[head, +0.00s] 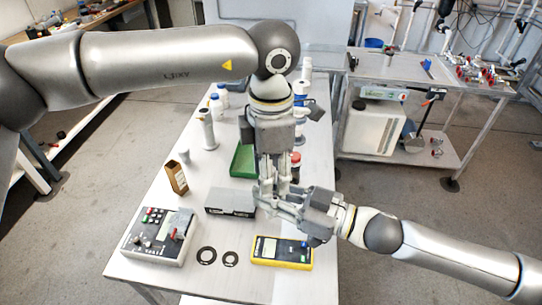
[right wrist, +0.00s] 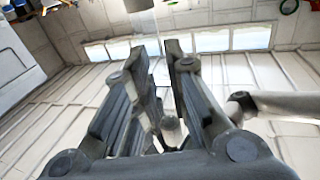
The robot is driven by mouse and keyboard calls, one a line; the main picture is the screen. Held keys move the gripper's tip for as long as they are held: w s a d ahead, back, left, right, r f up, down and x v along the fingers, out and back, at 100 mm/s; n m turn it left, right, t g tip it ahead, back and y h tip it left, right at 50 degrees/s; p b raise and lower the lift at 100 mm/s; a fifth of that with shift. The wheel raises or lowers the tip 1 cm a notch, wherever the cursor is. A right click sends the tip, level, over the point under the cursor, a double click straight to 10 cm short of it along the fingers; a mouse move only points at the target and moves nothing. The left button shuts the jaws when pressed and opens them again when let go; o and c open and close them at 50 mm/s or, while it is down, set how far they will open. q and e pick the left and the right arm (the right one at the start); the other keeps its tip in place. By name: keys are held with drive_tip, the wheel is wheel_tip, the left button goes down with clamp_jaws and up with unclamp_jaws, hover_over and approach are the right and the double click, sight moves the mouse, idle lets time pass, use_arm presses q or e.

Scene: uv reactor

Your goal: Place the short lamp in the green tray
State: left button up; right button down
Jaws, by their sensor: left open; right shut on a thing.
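The green tray (head: 242,161) lies on the white table, partly covered by my left gripper. My left gripper (head: 271,183) points down just right of the tray, with its fingers open. My right gripper (head: 277,200) comes from the right, its fingertips close to the left gripper's. It is shut on a small pale thing, probably the short lamp, which the fingers mostly hide. In the right wrist view, the fingers of this gripper (right wrist: 160,70) stand up with a narrow gap, and a small greyish piece (right wrist: 172,131) shows low between them.
A grey box (head: 229,203) stands in front of the tray. A control unit (head: 158,237), two black rings (head: 206,255) and a yellow meter (head: 281,251) lie along the near side. A brown box (head: 176,178) and white bottles (head: 216,106) stand to the left.

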use_arm(q)
drive_tip(key=shift+f, duration=0.15)
drive_tip(key=shift+c, duration=0.3)
clamp_jaws()
use_arm(e)
drive_tip(key=c, duration=1.3)
unclamp_jaws()
drive_tip(key=shift+c, duration=0.2)
